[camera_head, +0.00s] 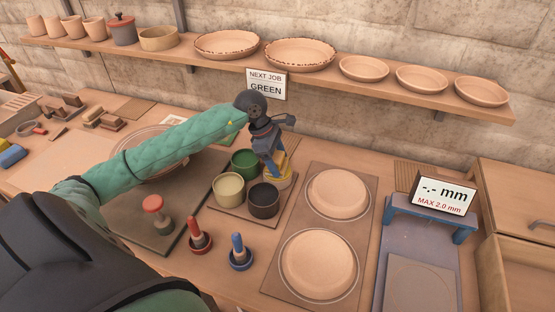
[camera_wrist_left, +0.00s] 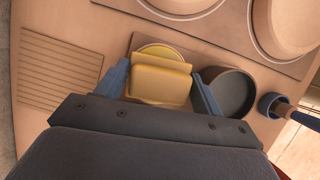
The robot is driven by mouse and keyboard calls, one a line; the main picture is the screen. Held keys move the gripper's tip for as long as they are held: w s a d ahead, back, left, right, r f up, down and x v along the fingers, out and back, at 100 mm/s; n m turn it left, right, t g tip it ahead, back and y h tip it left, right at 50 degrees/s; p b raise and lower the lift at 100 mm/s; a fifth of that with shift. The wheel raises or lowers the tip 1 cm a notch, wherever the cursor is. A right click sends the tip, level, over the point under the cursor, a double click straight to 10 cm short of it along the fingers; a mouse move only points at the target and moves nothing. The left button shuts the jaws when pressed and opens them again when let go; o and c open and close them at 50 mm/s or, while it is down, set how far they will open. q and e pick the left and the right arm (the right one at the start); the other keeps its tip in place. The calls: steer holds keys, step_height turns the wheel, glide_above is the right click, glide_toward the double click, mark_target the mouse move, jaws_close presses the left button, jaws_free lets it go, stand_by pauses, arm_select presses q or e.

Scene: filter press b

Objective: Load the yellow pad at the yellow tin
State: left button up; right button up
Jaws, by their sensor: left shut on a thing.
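The yellow pad (camera_wrist_left: 160,82) is a blocky yellow piece between the blue fingers of my left gripper (camera_wrist_left: 160,88) in the left wrist view. My left gripper (camera_head: 270,150) is shut on it and points down over the group of tins in the head view. The yellow tin (camera_wrist_left: 160,49) shows as a round yellow rim just past the pad, which covers part of it. In the head view the yellow tin (camera_head: 285,183) is mostly behind the gripper and the dark tin. I cannot tell whether the pad touches the tin's contents. My right gripper is out of view.
A green tin (camera_head: 244,162), a cream tin (camera_head: 228,187) and a dark tin (camera_head: 263,200) stand close by. Red (camera_head: 199,238) and blue (camera_head: 240,253) handled tools stand in front. Two round clay pieces (camera_head: 338,194) lie right. A sign (camera_head: 266,84) reads "NEXT JOB GREEN".

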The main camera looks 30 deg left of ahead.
mark_target(278, 157)
arm_select(q)
steer(key=shift+f, duration=0.25)
steer(key=shift+s+f+b, duration=0.1)
steer(key=shift+f+b, duration=0.1)
steer(key=shift+b, duration=0.6)
stand_by(2.5)
steer(key=shift+r, duration=0.15)
steer(key=shift+r+p, duration=0.55)
steer(key=shift+r, duration=2.95)
steer(key=shift+f, duration=0.1)
